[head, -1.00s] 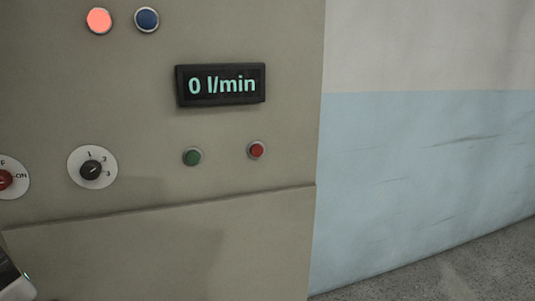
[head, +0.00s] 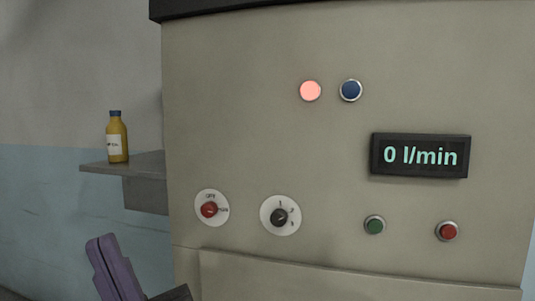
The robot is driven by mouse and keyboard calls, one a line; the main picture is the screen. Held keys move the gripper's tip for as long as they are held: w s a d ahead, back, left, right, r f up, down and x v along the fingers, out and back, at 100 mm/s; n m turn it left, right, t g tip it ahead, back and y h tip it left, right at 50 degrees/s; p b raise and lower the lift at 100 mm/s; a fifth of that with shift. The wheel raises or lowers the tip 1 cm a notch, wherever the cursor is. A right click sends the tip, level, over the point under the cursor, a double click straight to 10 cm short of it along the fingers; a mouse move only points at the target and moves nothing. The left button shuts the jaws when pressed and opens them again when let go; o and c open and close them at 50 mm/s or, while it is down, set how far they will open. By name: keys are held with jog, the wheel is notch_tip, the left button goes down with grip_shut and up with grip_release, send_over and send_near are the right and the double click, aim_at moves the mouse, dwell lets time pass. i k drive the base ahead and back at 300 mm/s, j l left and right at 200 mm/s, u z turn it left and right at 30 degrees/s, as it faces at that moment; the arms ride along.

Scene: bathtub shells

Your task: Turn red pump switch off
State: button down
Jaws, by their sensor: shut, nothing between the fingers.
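The red pump switch (head: 209,209) is a red rotary knob on a round white dial at the left of the beige panel. OFF is marked at the dial's top and ON at its right. The knob seems turned towards ON, but it is small in the picture. My gripper (head: 103,240) shows at the lower left as purple fingers pressed together, empty. It is below and left of the switch, apart from it. Its lower part is cut off by the picture's bottom edge.
A black three-position knob (head: 279,217) is right of the red switch. Green (head: 375,225) and red (head: 447,231) buttons sit further right. The display (head: 420,156) reads 0 l/min. A pink-red lamp (head: 310,91) is lit beside a blue one (head: 351,90). A shelf (head: 145,165) holds a yellow bottle (head: 117,138).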

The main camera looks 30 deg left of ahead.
aim_at(209, 209)
jog(key=u, duration=1.2)
jog(key=k+z, duration=0.3)
jog(key=k+j+z, duration=0.1)
jog(key=z, duration=0.2)
jog(key=k, duration=0.1)
